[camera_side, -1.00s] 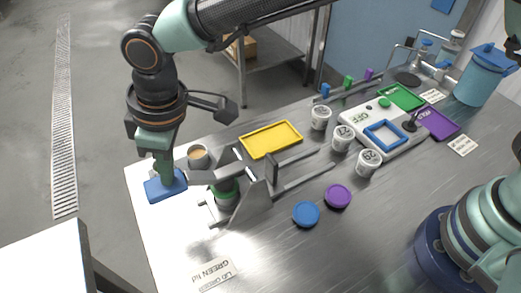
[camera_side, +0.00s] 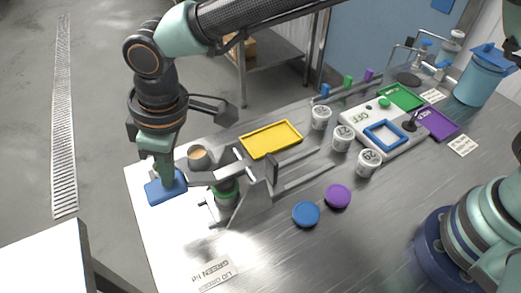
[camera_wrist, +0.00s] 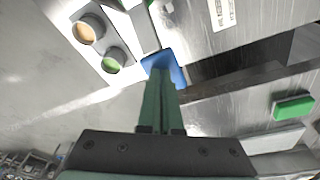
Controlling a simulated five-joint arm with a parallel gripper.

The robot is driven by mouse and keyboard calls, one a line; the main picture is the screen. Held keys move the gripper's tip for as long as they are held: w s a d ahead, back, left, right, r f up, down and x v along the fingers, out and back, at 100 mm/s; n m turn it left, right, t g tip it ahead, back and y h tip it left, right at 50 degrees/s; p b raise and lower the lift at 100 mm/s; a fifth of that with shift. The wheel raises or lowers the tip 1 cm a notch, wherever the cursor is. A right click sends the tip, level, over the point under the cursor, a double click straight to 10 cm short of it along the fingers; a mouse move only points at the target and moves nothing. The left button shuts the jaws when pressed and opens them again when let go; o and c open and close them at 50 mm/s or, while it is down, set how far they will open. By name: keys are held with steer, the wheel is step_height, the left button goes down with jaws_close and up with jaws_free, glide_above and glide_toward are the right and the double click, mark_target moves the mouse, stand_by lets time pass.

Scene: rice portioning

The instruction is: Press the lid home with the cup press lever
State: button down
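The metal cup press (camera_side: 258,200) stands near the left end of the steel table. A cup with a green lid (camera_side: 226,188) sits in it, partly hidden by the lever. The grey lever (camera_side: 212,177) lies about level over the cup, and a flat blue pad (camera_side: 155,192) is at its left end. My gripper (camera_side: 168,180) points down, fingers together, with its tips at the blue pad. In the wrist view the closed fingers (camera_wrist: 161,76) meet the blue pad (camera_wrist: 178,72), and the green lid (camera_wrist: 113,62) shows beside it. I cannot tell whether the lid is fully seated.
A round tan-topped piece (camera_side: 198,156) stands behind the lever. A yellow tray (camera_side: 271,152), white cups (camera_side: 343,138), a blue lid (camera_side: 306,214) and a purple lid (camera_side: 338,196) lie to the right. A scale (camera_side: 408,143) is farther back. The table front is mostly clear.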

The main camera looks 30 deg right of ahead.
steer(key=shift+f, duration=0.1)
steer(key=shift+d+r, duration=0.15)
steer(key=shift+r, duration=1.25)
steer(key=shift+d+r, duration=0.15)
steer(key=shift+r, duration=1.25)
steer(key=w+d+r+m+t, duration=0.1)
steer(key=d+r+m, duration=0.15)
steer(key=d, duration=0.45)
steer(key=w+d+r+m, duration=0.1)
steer(key=w+d+r, duration=0.15)
steer(key=d, duration=0.55)
steer(key=w+d+r+m+t, duration=0.1)
steer(key=d+r+m, duration=0.15)
steer(key=d, duration=0.45)
steer(key=s+d+f+m+t+h, duration=0.1)
steer(key=s+d+m, duration=0.2)
steer(key=d, duration=0.7)
steer(key=s+d+f+m+t, duration=0.1)
steer(key=s+d+m, duration=0.2)
steer(key=s+d, duration=0.3)
steer(key=d, duration=0.4)
steer(key=shift+s+d+h, duration=0.2)
steer(key=shift+h, duration=0.2)
